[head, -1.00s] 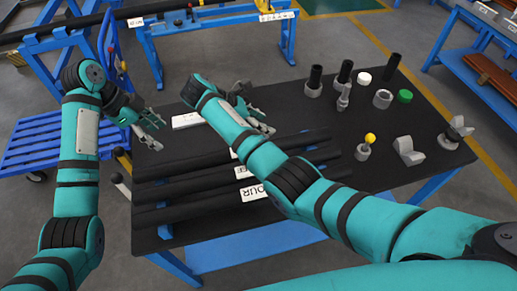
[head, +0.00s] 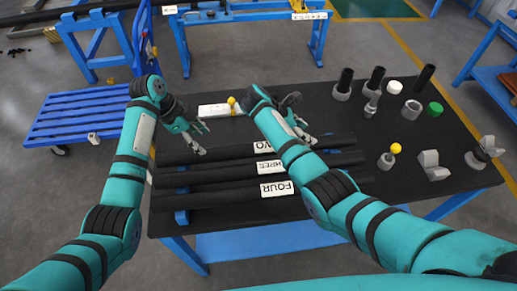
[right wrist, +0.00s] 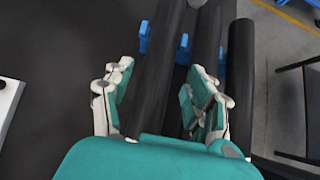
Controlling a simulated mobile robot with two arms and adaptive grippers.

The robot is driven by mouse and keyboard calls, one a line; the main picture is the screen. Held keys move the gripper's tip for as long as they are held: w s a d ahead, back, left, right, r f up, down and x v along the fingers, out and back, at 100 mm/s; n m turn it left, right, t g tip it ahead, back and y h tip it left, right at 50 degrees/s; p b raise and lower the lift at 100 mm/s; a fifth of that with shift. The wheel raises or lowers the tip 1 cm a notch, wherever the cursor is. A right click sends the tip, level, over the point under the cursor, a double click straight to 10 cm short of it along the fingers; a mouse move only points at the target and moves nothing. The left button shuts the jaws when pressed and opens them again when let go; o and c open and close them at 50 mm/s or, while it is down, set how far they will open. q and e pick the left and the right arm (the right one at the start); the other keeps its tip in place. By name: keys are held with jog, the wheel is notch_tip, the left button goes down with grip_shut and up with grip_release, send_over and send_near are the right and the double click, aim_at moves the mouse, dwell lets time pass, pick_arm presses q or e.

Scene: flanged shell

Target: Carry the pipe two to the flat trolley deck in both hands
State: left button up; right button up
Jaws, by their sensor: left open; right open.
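Pipe two (head: 230,151) is a long black tube, the farthest of the labelled pipes on the black table; my right arm partly hides its label. My left gripper (head: 204,140) is open near its left part, with contact unclear. My right gripper (head: 306,135) is open near its right part. In the right wrist view, the right gripper's fingers stand apart on either side of a black pipe (right wrist: 158,75), with no grip on it. The flat trolley deck (head: 80,115) is blue and slatted, on the floor left of the table.
Pipe three (head: 200,176) and pipe four (head: 205,198) lie parallel on the near side. A white block (head: 213,111) lies just beyond pipe two. Several fittings and a yellow-topped piece (head: 390,156) stand on the table's right half. A blue frame (head: 95,50) stands behind the trolley.

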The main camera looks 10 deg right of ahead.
aim_at(212, 150)
pick_arm(q)
jog(key=x, duration=0.8)
jog(key=shift+d+f, duration=0.15)
pick_arm(e)
jog(key=x, duration=0.8)
jog(key=shift+d+f, duration=0.2)
pick_arm(q)
jog(key=shift+c, duration=0.3)
pick_arm(e)
jog(key=shift+c, duration=0.3)
pick_arm(q)
grip_shut()
pick_arm(e)
grip_shut()
